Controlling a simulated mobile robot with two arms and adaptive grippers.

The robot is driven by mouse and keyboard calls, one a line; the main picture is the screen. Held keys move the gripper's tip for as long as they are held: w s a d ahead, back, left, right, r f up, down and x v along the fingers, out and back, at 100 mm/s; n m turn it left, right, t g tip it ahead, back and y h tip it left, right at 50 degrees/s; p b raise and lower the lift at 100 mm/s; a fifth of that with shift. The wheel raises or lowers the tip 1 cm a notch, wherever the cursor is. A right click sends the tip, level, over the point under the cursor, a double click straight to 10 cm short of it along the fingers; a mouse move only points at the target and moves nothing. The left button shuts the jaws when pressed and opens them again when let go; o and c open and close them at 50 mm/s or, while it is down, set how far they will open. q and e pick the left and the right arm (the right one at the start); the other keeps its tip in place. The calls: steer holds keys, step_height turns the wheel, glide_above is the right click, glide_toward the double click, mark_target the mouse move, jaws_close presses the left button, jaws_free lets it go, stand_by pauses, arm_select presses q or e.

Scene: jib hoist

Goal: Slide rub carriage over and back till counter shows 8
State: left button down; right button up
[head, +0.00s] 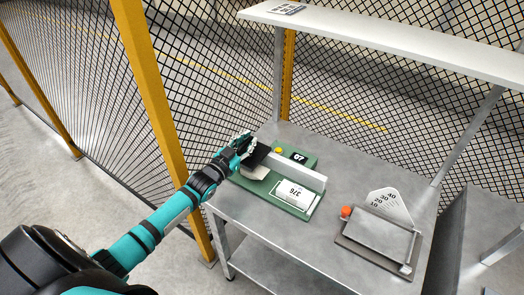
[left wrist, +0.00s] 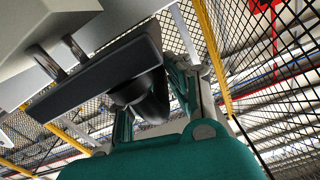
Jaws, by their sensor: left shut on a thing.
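The green rub tester base (head: 263,193) sits on the grey bench, with a yellow button (head: 278,150) and a black counter (head: 298,157) that appears to read 07. The rub carriage has a dark plate (head: 258,154) above a pale block, at the left end of the tester. My left gripper (head: 244,149) is shut on the carriage's dark knob; in the left wrist view the knob (left wrist: 150,92) sits between the fingers under the dark plate (left wrist: 95,75). Two metal rods (left wrist: 58,57) join the plate to a grey body. My right gripper is not in view.
A white block marked 376 (head: 294,194) lies on the tester's right part, beside a light grey bar (head: 295,174). A plate device with an orange knob (head: 346,211) and numbered scale stands to the right. A shelf (head: 400,40) overhangs the bench; mesh fence and yellow post (head: 155,100) stand close left.

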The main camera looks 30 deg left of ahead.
arm_select(q)
steer(key=shift+a+r, duration=0.1)
steer(key=shift+a, duration=0.45)
steer(key=c, duration=1.3)
jaws_free()
steer(key=shift+a, duration=0.2)
steer(key=shift+c, duration=0.2)
steer(key=shift+s+d, duration=0.1)
steer(key=shift+s, duration=0.05)
steer(key=s+a, duration=0.1)
steer(key=s, duration=1)
steer(key=shift+s, duration=0.3)
